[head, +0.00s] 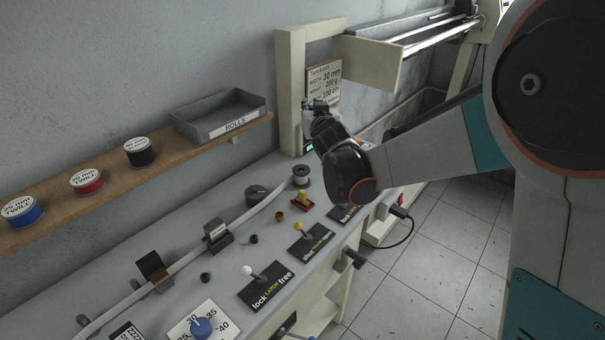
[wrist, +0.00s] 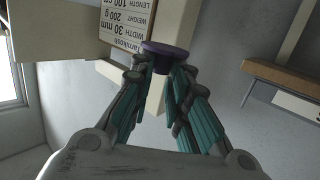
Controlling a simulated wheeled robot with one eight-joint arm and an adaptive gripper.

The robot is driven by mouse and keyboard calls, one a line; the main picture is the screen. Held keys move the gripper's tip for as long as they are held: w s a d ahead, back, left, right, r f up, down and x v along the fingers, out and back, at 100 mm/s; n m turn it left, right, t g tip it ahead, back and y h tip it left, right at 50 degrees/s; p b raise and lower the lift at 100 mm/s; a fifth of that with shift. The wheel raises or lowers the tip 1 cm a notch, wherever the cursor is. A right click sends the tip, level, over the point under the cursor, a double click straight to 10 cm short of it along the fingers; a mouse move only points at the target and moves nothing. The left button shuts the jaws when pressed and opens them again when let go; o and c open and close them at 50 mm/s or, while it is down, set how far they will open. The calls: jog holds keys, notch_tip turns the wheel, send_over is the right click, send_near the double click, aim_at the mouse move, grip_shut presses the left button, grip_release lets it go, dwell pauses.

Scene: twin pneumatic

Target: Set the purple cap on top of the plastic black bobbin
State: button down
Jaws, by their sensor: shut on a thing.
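The purple cap (wrist: 165,56) is pinched between the fingertips of my gripper (wrist: 160,72) in the wrist view. In the head view my gripper (head: 319,112) is raised over the far end of the bench, in front of the cream frame; the cap cannot be made out clearly there. A small bobbin (head: 301,176) with dark flanges and a pale middle stands upright on the bench, below and left of my gripper and apart from it. I cannot tell for sure whether it is the black plastic bobbin. No bobbin shows in the wrist view.
A cream frame (head: 291,90) and a printed sign (head: 325,80) are close to my gripper. A wooden shelf (head: 110,190) holds a grey ROLLS tray (head: 218,115) and blue, red and black rolls. Levers, a dark round part (head: 256,194) and a white tape line crowd the bench.

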aim_at(303, 175)
jog(key=a+f+b, duration=0.1)
jog(key=f+b, duration=0.1)
jog(key=f, duration=0.4)
jog(key=f+b, duration=0.3)
jog(key=f, duration=0.3)
jog(key=a+f+b, duration=0.1)
jog(key=f+b, duration=0.1)
jog(key=f, duration=0.5)
jog(key=shift+a+b, duration=0.3)
jog(key=shift+b, duration=0.1)
jog(key=shift+f, duration=0.25)
jog(key=c, duration=1.5)
grip_release()
jog(key=shift+c, duration=0.2)
